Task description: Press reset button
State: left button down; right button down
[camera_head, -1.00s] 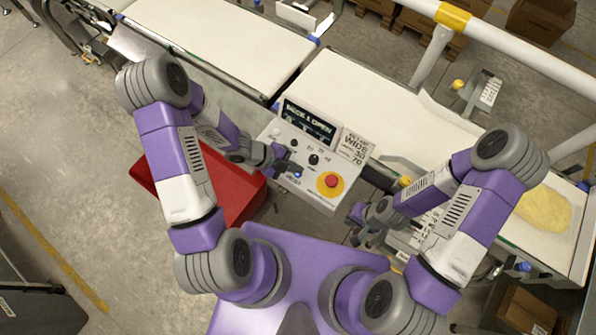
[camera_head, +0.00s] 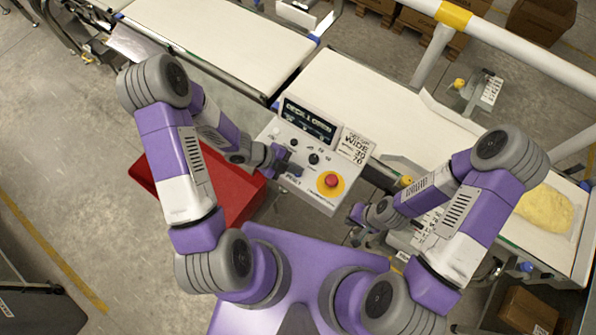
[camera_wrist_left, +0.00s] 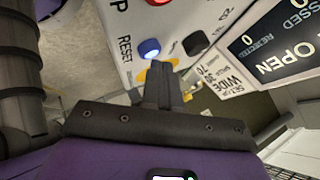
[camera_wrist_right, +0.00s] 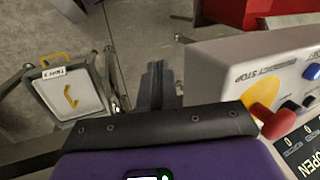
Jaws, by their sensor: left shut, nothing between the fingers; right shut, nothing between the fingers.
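The blue reset button (camera_wrist_left: 149,48) shows in the left wrist view with a bright glow at its lower edge, beside the "RESET" label. My left gripper (camera_wrist_left: 160,72) is shut and empty, its tips just short of the button in that view; I cannot tell whether they touch. In the head view my left gripper (camera_head: 291,166) is over the lower left of the control panel (camera_head: 318,187) and hides the button. My right gripper (camera_head: 356,214) is shut and empty, right of the panel and apart from it. It also shows in the right wrist view (camera_wrist_right: 158,78).
A red emergency stop (camera_head: 331,180) on a yellow disc sits right of the left gripper. A black knob (camera_wrist_left: 195,43) is near the reset button. The display (camera_head: 308,121) reads "OPEN". A red bin (camera_head: 233,205) stands left of the panel, and conveyor belts (camera_head: 345,90) run behind.

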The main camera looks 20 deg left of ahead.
pick_arm(q)
jog(key=shift+f+b, duration=0.45)
jog(key=shift+f, duration=0.05)
dwell(0.6)
dwell(0.3)
jog(key=shift+r+p, duration=0.95)
notch_tip(320, 180, up, 5)
jog(key=p, duration=0.4)
jog(key=shift+p, duration=0.3)
